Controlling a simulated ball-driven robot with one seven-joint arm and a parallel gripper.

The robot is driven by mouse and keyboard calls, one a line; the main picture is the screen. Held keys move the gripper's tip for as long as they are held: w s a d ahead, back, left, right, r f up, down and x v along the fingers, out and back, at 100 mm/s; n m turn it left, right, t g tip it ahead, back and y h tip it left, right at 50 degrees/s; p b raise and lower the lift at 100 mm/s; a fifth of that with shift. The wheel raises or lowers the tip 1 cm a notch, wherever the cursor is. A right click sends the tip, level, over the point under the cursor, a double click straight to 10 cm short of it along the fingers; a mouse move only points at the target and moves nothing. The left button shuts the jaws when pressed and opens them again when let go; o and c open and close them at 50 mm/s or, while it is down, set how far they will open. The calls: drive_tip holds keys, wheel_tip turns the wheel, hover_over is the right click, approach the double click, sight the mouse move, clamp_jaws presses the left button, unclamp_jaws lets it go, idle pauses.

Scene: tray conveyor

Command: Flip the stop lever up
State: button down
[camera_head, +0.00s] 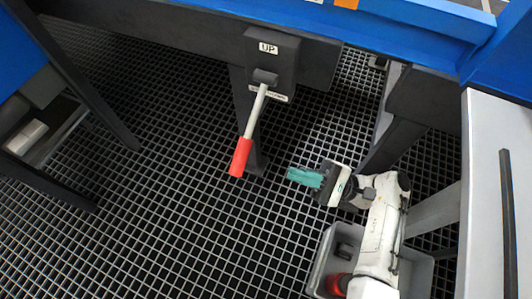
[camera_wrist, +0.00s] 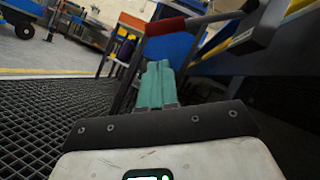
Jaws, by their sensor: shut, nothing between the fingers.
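The stop lever has a red grip (camera_head: 240,157) and a grey metal rod (camera_head: 256,112). It hangs down from a dark box (camera_head: 272,66) under the blue conveyor frame, marked "UP" at the top. My gripper (camera_head: 291,175), with green fingers, is shut and empty. In the head view it is to the right of the red grip and apart from it. In the wrist view the red grip (camera_wrist: 166,26) shows above the tips of my green fingers (camera_wrist: 155,66), and the rod runs to the upper right.
Dark support legs (camera_head: 400,140) stand right of the lever beneath the blue conveyor beam (camera_head: 400,30). A grey bin (camera_head: 322,262) with a red thing in it stands below my arm. The grid floor (camera_head: 150,220) left of the lever is clear.

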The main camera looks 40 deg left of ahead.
sight(249, 131)
drive_tip(key=b+x, duration=0.1)
drive_tip(key=x, duration=0.9)
idle(0.6)
